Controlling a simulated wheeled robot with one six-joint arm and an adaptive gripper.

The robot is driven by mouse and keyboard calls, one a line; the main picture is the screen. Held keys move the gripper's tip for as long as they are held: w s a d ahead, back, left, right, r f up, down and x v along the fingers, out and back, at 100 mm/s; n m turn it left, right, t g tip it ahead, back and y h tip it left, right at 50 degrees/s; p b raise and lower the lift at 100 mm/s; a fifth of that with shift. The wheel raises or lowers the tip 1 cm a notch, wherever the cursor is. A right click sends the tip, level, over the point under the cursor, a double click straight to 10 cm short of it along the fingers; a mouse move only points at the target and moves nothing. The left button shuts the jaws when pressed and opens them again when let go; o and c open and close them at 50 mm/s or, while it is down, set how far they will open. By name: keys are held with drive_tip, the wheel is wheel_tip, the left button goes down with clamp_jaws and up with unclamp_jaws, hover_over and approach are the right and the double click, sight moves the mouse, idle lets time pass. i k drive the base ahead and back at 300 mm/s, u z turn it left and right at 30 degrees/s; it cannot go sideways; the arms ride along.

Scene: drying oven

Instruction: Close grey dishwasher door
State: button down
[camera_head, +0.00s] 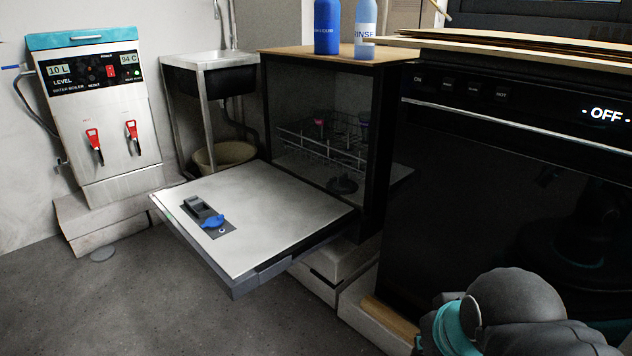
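The dishwasher door (285,205) hangs open, folded down nearly flat in front of the machine. Its inner face is light grey metal, with a dark detergent compartment and a blue flap (212,221) on it. The dishwasher body (372,150) stands behind the door, dark inside, with a wire rack (325,138) visible. My arm shows at the lower right, in dark grey and teal. My gripper itself is not in view, so its state and what it may hold are hidden.
A black oven (490,200) reading OFF stands right of the dishwasher. Blue bottles (327,28) stand on the dishwasher's wooden top. A water boiler (98,110) and a metal sink (200,60) are at left. The floor (150,300) before the door is clear.

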sight(274, 219)
drive_tip(key=z, duration=0.9)
drive_tip(key=k, duration=0.9)
drive_tip(key=u, duration=1.2)
drive_tip(key=i, duration=0.5)
drive_tip(key=u, duration=0.05)
